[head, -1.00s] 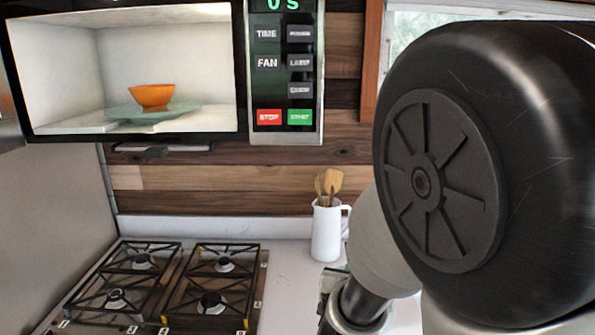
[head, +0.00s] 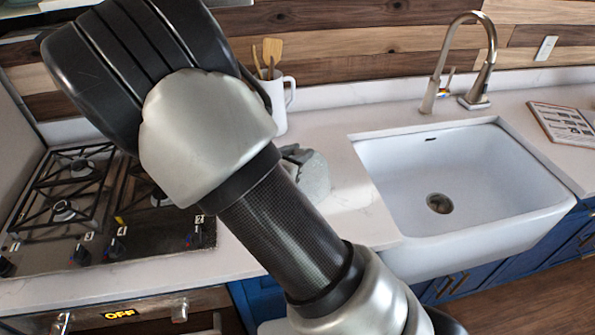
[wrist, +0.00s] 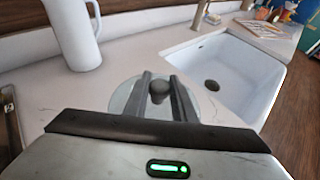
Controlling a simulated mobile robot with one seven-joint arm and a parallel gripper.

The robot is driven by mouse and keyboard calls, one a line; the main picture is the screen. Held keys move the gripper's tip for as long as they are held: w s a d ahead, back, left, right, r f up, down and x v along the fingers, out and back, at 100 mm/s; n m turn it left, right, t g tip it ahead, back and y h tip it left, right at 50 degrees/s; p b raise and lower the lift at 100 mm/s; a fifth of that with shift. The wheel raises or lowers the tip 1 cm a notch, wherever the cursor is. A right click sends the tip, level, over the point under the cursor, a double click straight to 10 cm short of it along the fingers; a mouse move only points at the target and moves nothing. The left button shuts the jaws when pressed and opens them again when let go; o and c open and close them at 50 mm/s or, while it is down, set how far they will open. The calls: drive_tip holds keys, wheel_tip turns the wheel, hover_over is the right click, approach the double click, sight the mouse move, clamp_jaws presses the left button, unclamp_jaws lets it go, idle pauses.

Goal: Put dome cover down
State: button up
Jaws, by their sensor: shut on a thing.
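The dome cover (wrist: 122,97) shows in the wrist view as a pale, rounded disc with a dark grey knob (wrist: 158,91) at its middle. My gripper (wrist: 160,82) is shut on the knob, with one finger on each side. The cover is over the white counter between the pitcher and the sink; I cannot tell whether it touches the counter. In the head view my arm hides most of that spot.
A white pitcher (wrist: 72,35) stands left of the cover; in the head view it holds wooden utensils. The white sink (head: 440,170) with a tall faucet (head: 480,65) is to the right. The gas stove (head: 65,210) is to the left. Bare counter (head: 335,125) lies behind my arm.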

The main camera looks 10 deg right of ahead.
drive_tip(key=shift+f, duration=2.5)
drive_tip(key=shift+f+b, duration=0.25)
drive_tip(key=shift+b, duration=0.1)
drive_tip(key=o, duration=0.9)
drive_tip(key=shift+r, duration=0.1)
